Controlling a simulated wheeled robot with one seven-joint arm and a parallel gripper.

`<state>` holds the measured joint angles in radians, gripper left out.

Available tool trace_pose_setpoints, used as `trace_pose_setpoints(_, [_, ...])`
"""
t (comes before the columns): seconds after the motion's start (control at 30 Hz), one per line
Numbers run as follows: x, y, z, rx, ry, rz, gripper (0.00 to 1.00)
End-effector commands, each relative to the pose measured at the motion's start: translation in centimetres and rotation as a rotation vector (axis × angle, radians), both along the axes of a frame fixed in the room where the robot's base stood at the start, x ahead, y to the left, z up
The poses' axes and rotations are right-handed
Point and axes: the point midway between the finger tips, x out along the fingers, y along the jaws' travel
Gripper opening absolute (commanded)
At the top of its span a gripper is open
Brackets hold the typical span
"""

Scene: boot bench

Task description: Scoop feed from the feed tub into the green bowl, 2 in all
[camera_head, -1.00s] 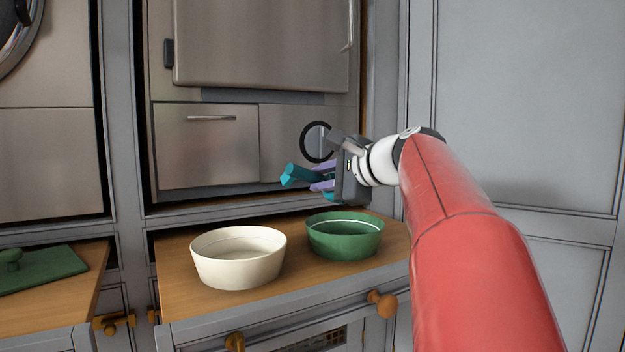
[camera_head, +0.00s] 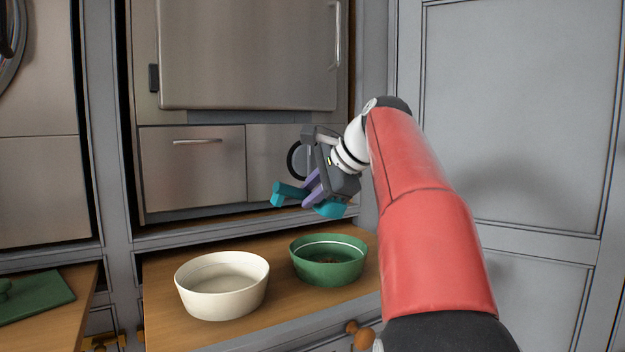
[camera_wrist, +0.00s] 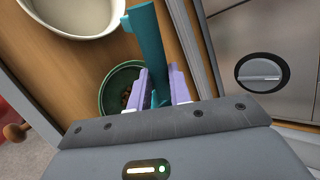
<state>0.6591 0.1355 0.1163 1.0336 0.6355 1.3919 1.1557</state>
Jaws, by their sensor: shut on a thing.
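My gripper (camera_head: 314,190) is shut on a teal scoop (camera_head: 290,194), held above and a little behind the green bowl. The scoop also shows between the purple fingers in the wrist view (camera_wrist: 150,50). The scoop is tilted; whether any feed is left in it is hidden. The green bowl (camera_head: 328,270) stands on the wooden bench top, with some brown feed (camera_head: 328,261) in its bottom. In the wrist view the green bowl (camera_wrist: 108,92) is partly hidden behind the scoop and fingers. I cannot make out the feed tub in these frames.
A cream bowl (camera_head: 222,293) stands left of the green bowl on the wooden top (camera_head: 160,280). A green lid with a knob (camera_head: 38,298) lies on the bench at far left. Steel cabinet fronts (camera_head: 190,165) rise behind the bowls.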

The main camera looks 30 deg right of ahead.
Motion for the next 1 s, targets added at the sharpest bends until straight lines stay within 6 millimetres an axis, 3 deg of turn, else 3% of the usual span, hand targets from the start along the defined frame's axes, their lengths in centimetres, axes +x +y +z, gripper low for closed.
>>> trace_pose_setpoints(0.03, [0.1, 0.0, 0.8, -0.002, 0.018, 0.006, 0.00])
trace_pose_setpoints(0.33, [0.4, 0.0, 1.6, -0.017, 0.131, 0.042, 0.00])
trace_pose_setpoints(1.0, [0.6, 0.0, 1.7, -0.033, 0.235, 0.073, 0.00])
